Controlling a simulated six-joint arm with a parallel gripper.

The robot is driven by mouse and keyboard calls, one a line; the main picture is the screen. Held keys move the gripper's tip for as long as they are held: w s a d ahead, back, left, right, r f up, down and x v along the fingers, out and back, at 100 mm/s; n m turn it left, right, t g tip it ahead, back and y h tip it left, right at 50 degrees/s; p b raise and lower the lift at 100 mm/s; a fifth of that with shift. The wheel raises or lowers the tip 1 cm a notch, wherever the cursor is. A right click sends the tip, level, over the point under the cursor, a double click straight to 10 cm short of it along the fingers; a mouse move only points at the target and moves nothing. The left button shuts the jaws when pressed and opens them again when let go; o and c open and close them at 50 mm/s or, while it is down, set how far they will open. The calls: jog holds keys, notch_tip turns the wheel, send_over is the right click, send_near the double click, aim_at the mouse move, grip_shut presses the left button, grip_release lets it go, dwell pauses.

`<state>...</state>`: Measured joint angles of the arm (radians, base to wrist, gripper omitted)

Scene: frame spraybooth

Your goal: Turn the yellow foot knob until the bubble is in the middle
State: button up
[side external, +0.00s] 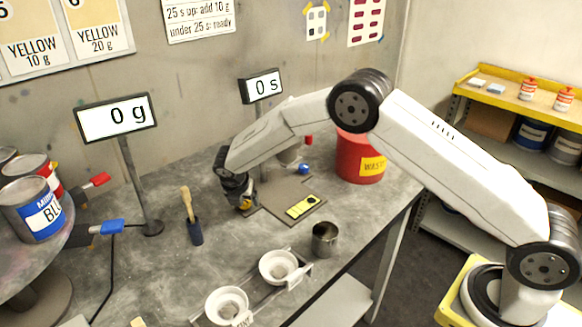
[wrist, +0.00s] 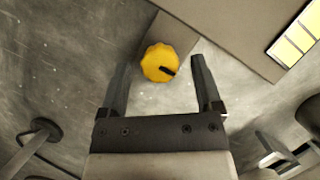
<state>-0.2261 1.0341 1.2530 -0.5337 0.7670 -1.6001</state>
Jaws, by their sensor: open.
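The yellow foot knob (wrist: 160,63) is round and scalloped with a black mark, at the corner of a grey plate (wrist: 235,30). My gripper (wrist: 158,66) is open, with one finger on each side of the knob and a gap at both sides. In the side view the knob (side external: 246,203) shows partly below my gripper (side external: 240,200). A yellow level (side external: 303,206) lies at the plate's front right edge, with a dark round spot toward its right end. I cannot tell whether that spot is the bubble. Part of the level shows in the wrist view (wrist: 301,38).
A blue knob (side external: 303,169) and a red knob (side external: 308,140) are beyond the plate. A red waste bin (side external: 360,160) stands behind. A display reads 0 g (side external: 116,118).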

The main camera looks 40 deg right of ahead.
jog(key=shift+w+d+f, duration=0.1)
jog(key=shift+d+f, duration=0.05)
jog(key=shift+f, duration=0.25)
grip_shut()
